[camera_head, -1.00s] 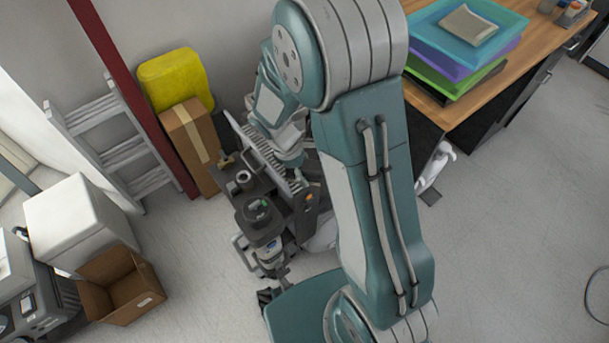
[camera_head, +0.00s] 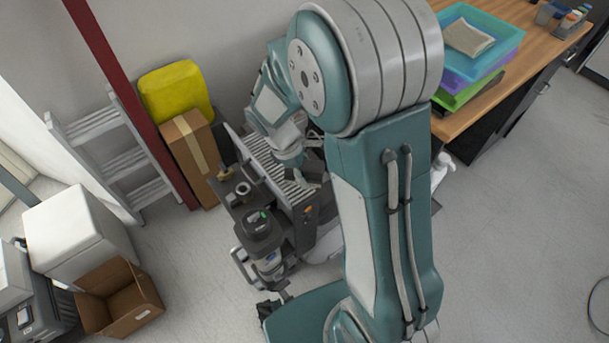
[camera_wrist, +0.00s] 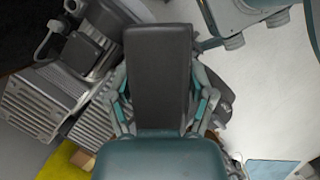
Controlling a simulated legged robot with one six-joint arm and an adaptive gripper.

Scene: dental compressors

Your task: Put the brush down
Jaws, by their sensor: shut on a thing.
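My gripper (camera_head: 309,164) is above the finned top of the dark machine, partly behind my arm in the head view. In the wrist view my gripper (camera_wrist: 161,110) has its grey and teal fingers closed on either side of a dark, flat, rectangular thing, which I take to be the brush (camera_wrist: 159,65). Its bristles do not show, and I cannot tell whether it touches anything below.
The finned machine (camera_head: 262,160) stands on the floor with a dark round-topped unit (camera_head: 258,226) at its front. A cardboard box (camera_head: 190,148), a yellow container (camera_head: 175,90) and a ladder (camera_head: 122,160) stand left. A wooden desk (camera_head: 540,42) with stacked trays (camera_head: 475,62) is at right.

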